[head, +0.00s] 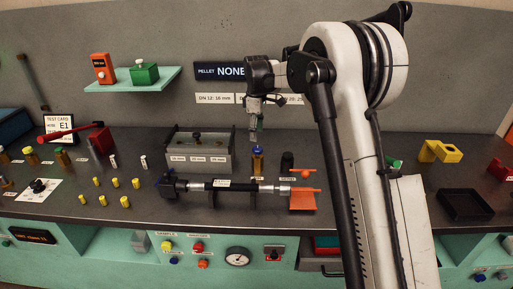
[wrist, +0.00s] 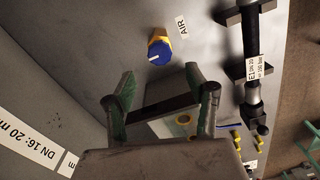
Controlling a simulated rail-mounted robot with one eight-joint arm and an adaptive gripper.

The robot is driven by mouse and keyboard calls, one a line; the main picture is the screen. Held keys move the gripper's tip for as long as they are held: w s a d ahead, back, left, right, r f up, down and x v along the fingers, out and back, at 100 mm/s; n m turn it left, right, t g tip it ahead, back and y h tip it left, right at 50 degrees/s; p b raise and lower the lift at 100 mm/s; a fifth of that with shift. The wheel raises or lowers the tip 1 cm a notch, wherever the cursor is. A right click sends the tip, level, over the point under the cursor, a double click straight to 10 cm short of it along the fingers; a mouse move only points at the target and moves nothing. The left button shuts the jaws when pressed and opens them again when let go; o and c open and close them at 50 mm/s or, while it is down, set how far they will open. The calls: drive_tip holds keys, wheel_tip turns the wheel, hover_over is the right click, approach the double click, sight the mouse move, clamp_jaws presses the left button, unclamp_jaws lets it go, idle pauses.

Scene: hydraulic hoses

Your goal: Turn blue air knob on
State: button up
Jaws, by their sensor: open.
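The blue air knob (wrist: 160,50) has a white pointer line and a yellow collar, and stands beside a small AIR label (wrist: 182,27) in the wrist view. In the head view the blue knob (head: 257,160) stands upright on the dark bench. My gripper (wrist: 167,83) is open and empty, its two green-grey fingers spread. The knob lies just beyond the fingertips in the wrist view, apart from them. In the head view my gripper (head: 257,128) hangs above the knob, pointing down.
A black hose assembly (head: 225,185) lies in front of the knob, with an orange tray (head: 303,200) at its right end. A dark cylinder (head: 287,162) stands just right of the knob. A grey box (head: 198,158) stands to the left.

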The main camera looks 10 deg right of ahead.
sight(257, 148)
wheel_tip(257, 148, down, 7)
drive_tip(key=shift+f, duration=0.2)
idle(0.3)
drive_tip(key=c, duration=1.1)
